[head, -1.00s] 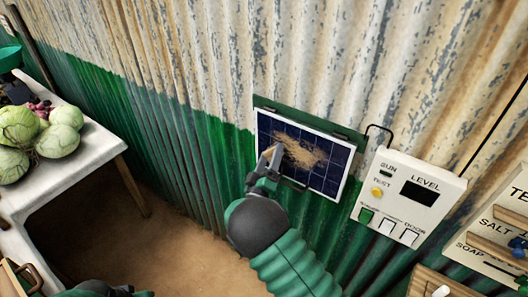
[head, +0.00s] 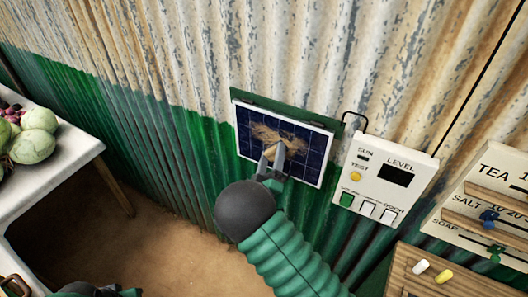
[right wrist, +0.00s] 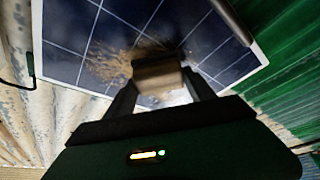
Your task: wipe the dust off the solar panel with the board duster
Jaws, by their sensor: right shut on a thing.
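The solar panel (head: 312,165) is a dark blue gridded panel with a white frame, fixed on a green board against the wall. Tan dust (head: 268,132) covers its upper middle; this dust also shows in the right wrist view (right wrist: 112,66). My right gripper (head: 270,160) is at the panel's lower middle, just below the dust. It is shut on the board duster (right wrist: 157,76), a small tan block held between the fingers at the dust's edge. I cannot tell whether the duster touches the panel. Part of my left gripper (head: 100,291) shows at the bottom left edge; its fingers are unclear.
A white control box (head: 385,180) with a level display and buttons hangs right of the panel, joined by a black cable. A price board (head: 480,205) and wooden tray (head: 430,290) are farther right. A white table (head: 60,170) with cabbages stands left.

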